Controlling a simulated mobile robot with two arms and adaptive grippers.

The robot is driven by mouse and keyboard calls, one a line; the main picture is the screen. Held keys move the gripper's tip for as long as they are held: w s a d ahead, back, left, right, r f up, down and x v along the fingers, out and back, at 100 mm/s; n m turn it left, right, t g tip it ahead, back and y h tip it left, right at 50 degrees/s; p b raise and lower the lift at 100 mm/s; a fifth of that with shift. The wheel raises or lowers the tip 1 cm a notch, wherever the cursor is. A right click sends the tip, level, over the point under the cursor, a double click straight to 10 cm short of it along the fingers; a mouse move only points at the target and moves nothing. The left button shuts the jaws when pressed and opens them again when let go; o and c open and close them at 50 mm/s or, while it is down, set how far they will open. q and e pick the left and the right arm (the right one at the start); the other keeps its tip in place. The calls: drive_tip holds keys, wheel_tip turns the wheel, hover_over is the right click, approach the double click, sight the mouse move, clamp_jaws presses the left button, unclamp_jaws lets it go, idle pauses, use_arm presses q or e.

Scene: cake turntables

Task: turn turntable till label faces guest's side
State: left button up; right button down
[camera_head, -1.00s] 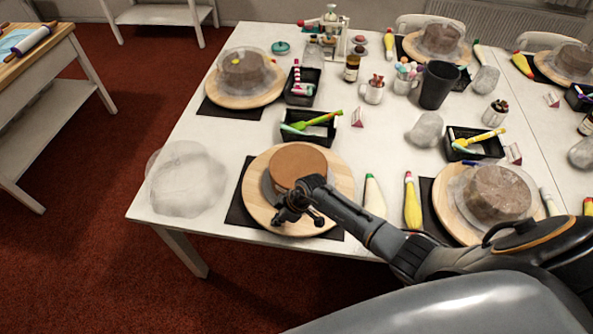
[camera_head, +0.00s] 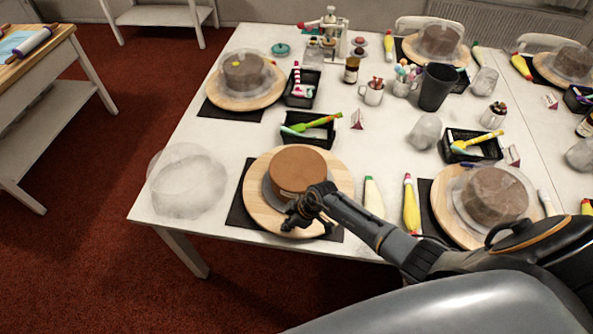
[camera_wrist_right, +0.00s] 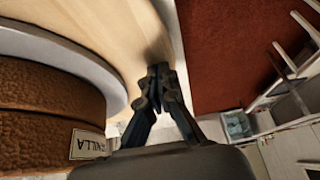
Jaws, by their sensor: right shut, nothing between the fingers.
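A brown cake (camera_head: 298,168) stands uncovered on a grey disc on the round wooden turntable (camera_head: 335,175) at the near edge of the table. In the right wrist view the cake (camera_wrist_right: 45,112) shows a white label (camera_wrist_right: 88,145) reading "…NILLA". In the head view a small part of the label shows low on the cake's near side, beside my gripper. My right gripper (camera_head: 290,222) is shut and empty at the near rim of the turntable. In the right wrist view its fingertips (camera_wrist_right: 158,72) are together at the wooden rim; contact is unclear. My left gripper is not in view.
A clear dome (camera_head: 187,182) lies on the table left of the turntable. A black tray (camera_head: 308,130) with tools stands behind it. Piping bags (camera_head: 411,205) and another covered cake (camera_head: 495,195) are to the right. Table edge and red floor are in front.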

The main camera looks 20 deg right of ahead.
drive_tip(key=shift+s+d, duration=0.4)
drive_tip(key=shift+d, duration=0.25)
drive_tip(key=shift+s+d, duration=0.35)
drive_tip(key=shift+d, duration=0.3)
drive_tip(key=shift+r, duration=1.45)
wheel_tip(320, 180, up, 6)
